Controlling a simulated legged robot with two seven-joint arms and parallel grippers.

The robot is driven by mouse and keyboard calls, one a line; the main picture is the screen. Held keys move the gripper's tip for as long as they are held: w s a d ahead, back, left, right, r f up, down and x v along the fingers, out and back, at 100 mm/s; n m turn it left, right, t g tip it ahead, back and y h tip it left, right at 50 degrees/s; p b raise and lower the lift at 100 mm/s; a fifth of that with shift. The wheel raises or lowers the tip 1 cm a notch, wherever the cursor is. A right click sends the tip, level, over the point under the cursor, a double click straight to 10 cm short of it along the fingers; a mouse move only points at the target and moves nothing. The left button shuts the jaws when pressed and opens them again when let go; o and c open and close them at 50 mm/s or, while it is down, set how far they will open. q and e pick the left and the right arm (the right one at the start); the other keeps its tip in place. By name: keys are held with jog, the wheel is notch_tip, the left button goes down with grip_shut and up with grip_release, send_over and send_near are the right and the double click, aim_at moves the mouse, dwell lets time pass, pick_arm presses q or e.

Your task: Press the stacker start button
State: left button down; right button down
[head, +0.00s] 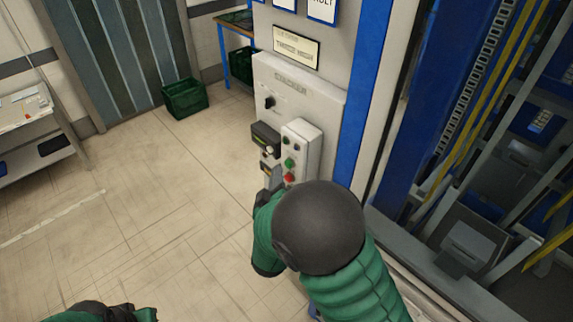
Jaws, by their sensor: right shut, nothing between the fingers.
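The stacker panel (325,98) is a light grey cabinet face marked "STACKER". A pale button box (310,138) juts out from it, with a green button (289,162) and a red button (289,178) below it on its face. I cannot read the labels by the buttons. My right gripper (273,177) is shut and empty, just left of the red button and slightly lower than the green one. Whether it touches the box cannot be told. My right arm covers the lower part of the panel. Only part of my left arm shows at the bottom left.
A dark module (265,136) sits left of the button box, and a black knob (268,102) is above it. A sign (297,46) hangs higher. A blue-framed machine (470,120) stands at the right. A green crate (185,98) is on the floor. The floor left of the panel is clear.

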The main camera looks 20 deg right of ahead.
dwell(0.4)
jog(key=shift+d+r, duration=0.1)
jog(key=shift+d, duration=0.35)
